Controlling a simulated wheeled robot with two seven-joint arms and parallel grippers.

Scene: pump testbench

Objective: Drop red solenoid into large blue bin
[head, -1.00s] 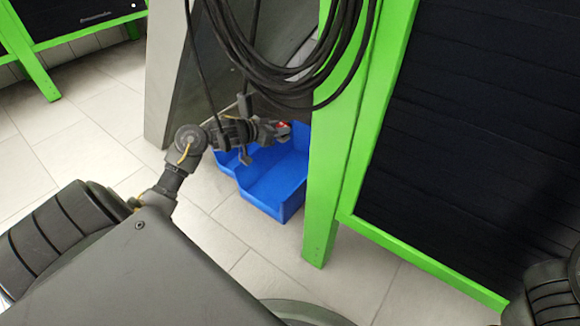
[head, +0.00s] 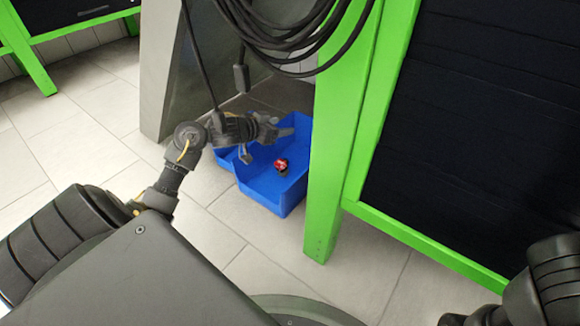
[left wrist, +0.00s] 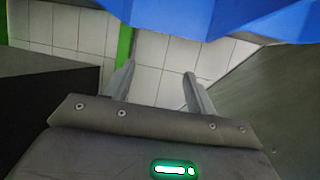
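The red solenoid (head: 281,166), red with a dark end, shows against the inside of the large blue bin (head: 262,195) in the head view. I cannot tell whether it rests on the bin's floor or is still above it. My left gripper (head: 268,144) is over the bin's back left part, with its fingers spread and apart from the solenoid. In the left wrist view the fingers (left wrist: 156,82) are open with nothing between them, and blue bin surface (left wrist: 225,18) fills the top. My right gripper (head: 462,319) is cut off at the bottom edge.
Another blue bin part (head: 224,157) shows at the left behind the arm. A green post (head: 328,190) stands right of the bin. Black cables (head: 285,35) hang above the gripper. Tiled floor (head: 215,235) in front of the bin is clear.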

